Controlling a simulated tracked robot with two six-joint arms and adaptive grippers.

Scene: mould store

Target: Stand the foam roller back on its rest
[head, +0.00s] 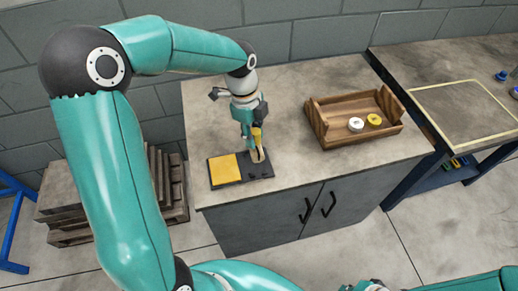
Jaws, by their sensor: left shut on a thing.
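My left gripper (251,133) points down over the worktop and is shut on a slim yellow thing (257,137), which looks like part of the foam roller. The roller is small here, and the fingers partly hide it. Below it is a dark tray (216,184) with a flat yellow pad (225,169) on its left. A pale tan piece (258,155) shows at the tray's right, just under the fingers. I cannot tell whether it belongs to the roller or its rest, or whether they touch. My right arm shows at the bottom edge; its gripper's state is unclear.
A wooden box (350,138) holding a white roll (356,125) and a yellow roll (374,120) stands right of the tray. The worktop (290,165) between them is clear. A second bench (440,60) is at the right; stacked boards (62,190) stand at left.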

